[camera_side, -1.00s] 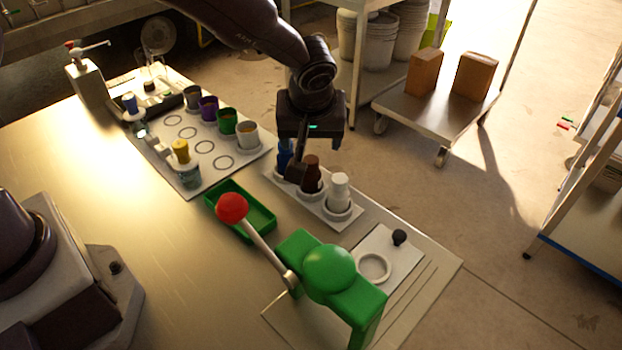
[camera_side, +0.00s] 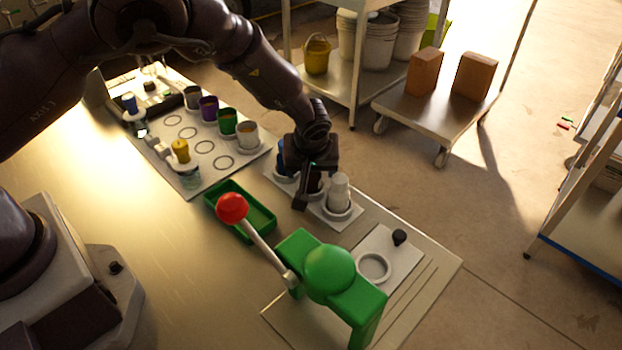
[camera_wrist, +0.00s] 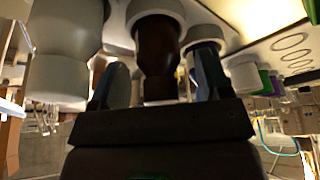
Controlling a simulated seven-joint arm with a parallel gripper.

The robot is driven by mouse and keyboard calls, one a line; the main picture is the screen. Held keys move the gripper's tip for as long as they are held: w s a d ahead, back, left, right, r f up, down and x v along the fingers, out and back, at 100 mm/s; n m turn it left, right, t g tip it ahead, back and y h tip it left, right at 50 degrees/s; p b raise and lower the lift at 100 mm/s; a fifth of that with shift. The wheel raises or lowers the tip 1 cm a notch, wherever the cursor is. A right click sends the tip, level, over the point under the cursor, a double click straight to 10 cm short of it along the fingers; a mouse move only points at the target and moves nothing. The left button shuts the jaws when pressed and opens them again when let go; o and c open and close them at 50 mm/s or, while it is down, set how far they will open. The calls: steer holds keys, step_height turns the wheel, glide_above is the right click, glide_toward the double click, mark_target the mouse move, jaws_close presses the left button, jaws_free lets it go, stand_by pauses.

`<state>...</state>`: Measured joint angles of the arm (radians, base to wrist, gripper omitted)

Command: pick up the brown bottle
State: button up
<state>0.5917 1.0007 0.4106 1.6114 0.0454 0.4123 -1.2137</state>
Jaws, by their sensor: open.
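The brown bottle (camera_wrist: 158,48) stands in the middle cup of a white holder strip (camera_side: 345,222). In the side view it is mostly hidden behind my gripper (camera_side: 306,188). In the wrist view, which appears upside down, the fingers of my gripper (camera_wrist: 160,82) are apart, one on each side of the bottle. I cannot tell whether either finger touches it. A white bottle (camera_side: 340,190) stands beside it on the right in the side view. A blue bottle (camera_side: 281,155) stands on the other side, partly hidden by my arm.
A green lever press with a red knob (camera_side: 232,207) stands nearer the camera, beside a green tray (camera_side: 262,222). A panel with several coloured cups and ring marks (camera_side: 203,147) lies to the left. A plate with a white ring (camera_side: 374,267) lies to the right.

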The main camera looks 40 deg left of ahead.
steer(key=shift+f, duration=0.15)
steer(key=c, duration=1)
